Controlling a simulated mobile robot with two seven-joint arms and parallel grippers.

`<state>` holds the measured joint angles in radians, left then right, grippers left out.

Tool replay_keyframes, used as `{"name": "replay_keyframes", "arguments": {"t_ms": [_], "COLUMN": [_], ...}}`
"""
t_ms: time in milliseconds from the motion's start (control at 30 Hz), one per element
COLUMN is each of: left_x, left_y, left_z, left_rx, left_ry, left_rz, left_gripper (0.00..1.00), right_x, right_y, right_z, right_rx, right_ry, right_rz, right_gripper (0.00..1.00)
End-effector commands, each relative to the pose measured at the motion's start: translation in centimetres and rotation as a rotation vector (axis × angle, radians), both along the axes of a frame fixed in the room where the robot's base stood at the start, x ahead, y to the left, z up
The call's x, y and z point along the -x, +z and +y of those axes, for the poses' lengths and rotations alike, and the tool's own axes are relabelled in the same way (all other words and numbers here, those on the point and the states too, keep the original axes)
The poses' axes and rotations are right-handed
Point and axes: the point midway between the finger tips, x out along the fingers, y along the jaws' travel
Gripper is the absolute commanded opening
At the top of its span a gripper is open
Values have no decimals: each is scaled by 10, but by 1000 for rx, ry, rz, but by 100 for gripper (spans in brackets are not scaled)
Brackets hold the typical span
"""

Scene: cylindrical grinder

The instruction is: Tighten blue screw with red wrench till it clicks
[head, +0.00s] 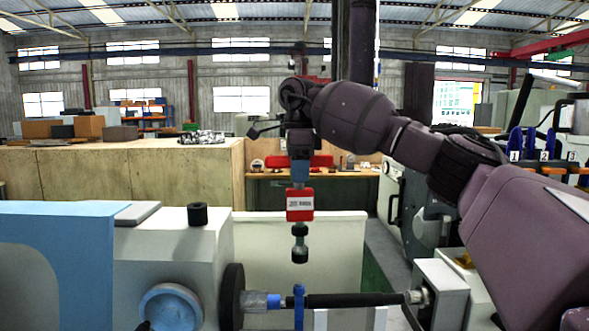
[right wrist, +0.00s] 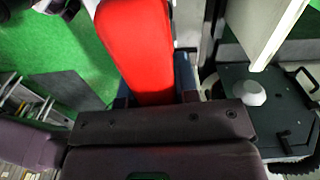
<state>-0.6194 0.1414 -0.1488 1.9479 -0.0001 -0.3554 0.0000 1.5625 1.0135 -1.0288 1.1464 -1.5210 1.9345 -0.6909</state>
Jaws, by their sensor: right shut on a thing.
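The red wrench (head: 300,204) hangs upright in the head view, with a white label on its body and a dark socket end pointing down. My right gripper (head: 299,172) is shut on its upper part; blue finger pads show there. In the right wrist view the red wrench (right wrist: 140,50) extends away between the fingers of my right gripper (right wrist: 153,92). The blue screw (head: 298,302) appears to be the upright blue piece at the shaft, below the socket. A clear gap separates them. My left gripper is not in view.
A dark horizontal shaft (head: 350,300) runs from the black wheel (head: 231,298) to a holder (head: 439,290) at right. A black knob (head: 197,214) stands on the grey machine housing. A pale panel (head: 340,240) rises behind the shaft. A workbench (head: 270,174) stands farther back.

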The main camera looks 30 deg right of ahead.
Motion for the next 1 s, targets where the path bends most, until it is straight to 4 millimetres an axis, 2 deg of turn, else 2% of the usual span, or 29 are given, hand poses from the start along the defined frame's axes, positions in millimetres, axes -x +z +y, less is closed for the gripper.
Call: {"name": "replay_keyframes", "arguments": {"t_ms": [567,767,1000], "left_x": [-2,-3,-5], "left_y": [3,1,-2], "left_z": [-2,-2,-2], "left_rx": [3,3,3], "left_ry": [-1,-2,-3], "left_rz": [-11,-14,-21], "left_gripper": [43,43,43], "right_x": [-2,-2,-2], "right_y": [0,-7,-26], "right_z": [-1,-1,-2], "right_rx": [-5,-5,-4], "right_ry": [26,26,25], "right_rz": [-13,-13,-11], "right_gripper": [0,0,0]}}
